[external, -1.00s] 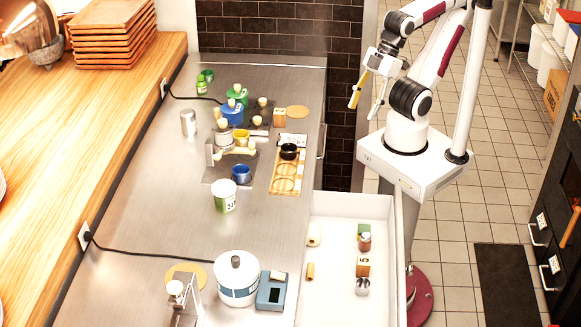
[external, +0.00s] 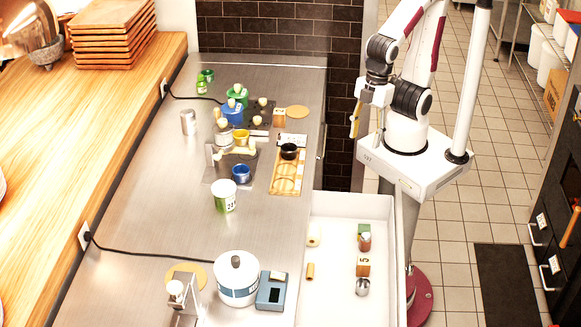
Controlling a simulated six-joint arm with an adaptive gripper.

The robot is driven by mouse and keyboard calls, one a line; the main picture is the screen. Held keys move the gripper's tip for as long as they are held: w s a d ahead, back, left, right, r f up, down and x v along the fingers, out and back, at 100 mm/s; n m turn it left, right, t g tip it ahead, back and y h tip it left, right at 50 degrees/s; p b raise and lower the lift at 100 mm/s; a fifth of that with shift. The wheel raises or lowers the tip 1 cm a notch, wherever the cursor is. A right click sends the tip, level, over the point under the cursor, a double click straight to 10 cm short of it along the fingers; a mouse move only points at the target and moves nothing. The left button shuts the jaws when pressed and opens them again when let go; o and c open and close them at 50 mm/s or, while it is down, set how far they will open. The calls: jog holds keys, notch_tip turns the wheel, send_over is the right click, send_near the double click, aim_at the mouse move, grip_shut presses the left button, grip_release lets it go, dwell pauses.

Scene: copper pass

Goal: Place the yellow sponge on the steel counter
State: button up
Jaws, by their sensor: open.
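My gripper (external: 357,122) is open and hangs in the air at the right, beyond the counter's right edge and above the far end of the open drawer. One finger looks yellow-orange, and nothing is clearly seen between the fingers. The steel counter (external: 150,225) runs along the left and middle of the view. I cannot pick out the yellow sponge for certain. A small pale yellow piece (external: 313,238) lies in the white drawer (external: 335,296), well below and left of my gripper, but it is too small to identify.
The drawer also holds a tan roll (external: 310,271), an orange block (external: 362,267), a brown jar (external: 365,243) and a metal cup (external: 362,287). A white pot (external: 237,285), a blue scale (external: 272,291) and a green-white tub (external: 224,197) stand on the counter. Its middle left is clear.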

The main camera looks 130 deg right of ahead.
jog(key=w+a+f+n+g+h, duration=0.1)
jog(key=w+a+f+n+g, duration=0.25)
jog(key=a+f, duration=0.45)
jog(key=n+g+h, duration=0.2)
send_near(364, 227)
jog(key=s+f, duration=0.1)
jog(key=f, duration=0.1)
jog(key=shift+w+a+f+n, duration=0.1)
jog(key=shift+w+a+n, duration=0.25)
jog(key=shift+w, duration=0.25)
jog(key=shift+w+a+n, duration=0.2)
jog(key=shift+w+a, duration=0.15)
jog(key=shift+w, duration=0.25)
jog(key=shift+x, duration=1.3)
jog(key=shift+d, duration=0.1)
jog(key=shift+f, duration=0.1)
